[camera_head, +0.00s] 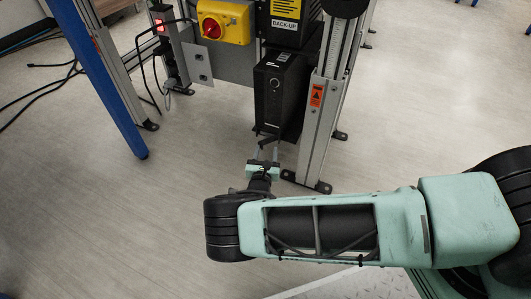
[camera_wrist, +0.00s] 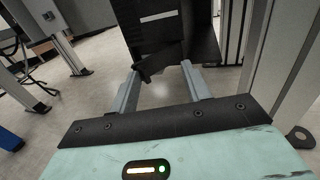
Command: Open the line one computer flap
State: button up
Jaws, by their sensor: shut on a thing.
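The line one computer (camera_head: 281,92) is a black tower standing upright below the BACK-UP box. The dark flap (camera_wrist: 158,62) is at the lower front of the computer (camera_wrist: 158,25) and sticks out, tilted, towards my gripper. My gripper (camera_head: 267,151) is in front of the computer's lower end. In the wrist view its two grey fingers (camera_wrist: 159,70) stand at either side of the flap, shut on it. The fingertips' exact contact is hard to see.
An aluminium post (camera_head: 315,125) with an orange warning label stands close to the right of the computer. A yellow switch box (camera_head: 224,22) with a red knob is at upper left. A blue post (camera_head: 108,85) and cables are further left. The floor in front is clear.

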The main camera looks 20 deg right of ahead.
jog(key=shift+s+d, duration=0.1)
jog(key=shift+d, duration=0.7)
jog(key=a+p+v, duration=0.1)
jog(key=p+v, duration=0.4)
jog(key=v, duration=1.3)
jog(key=shift+w+a, duration=0.15)
jog(key=shift+w, duration=0.15)
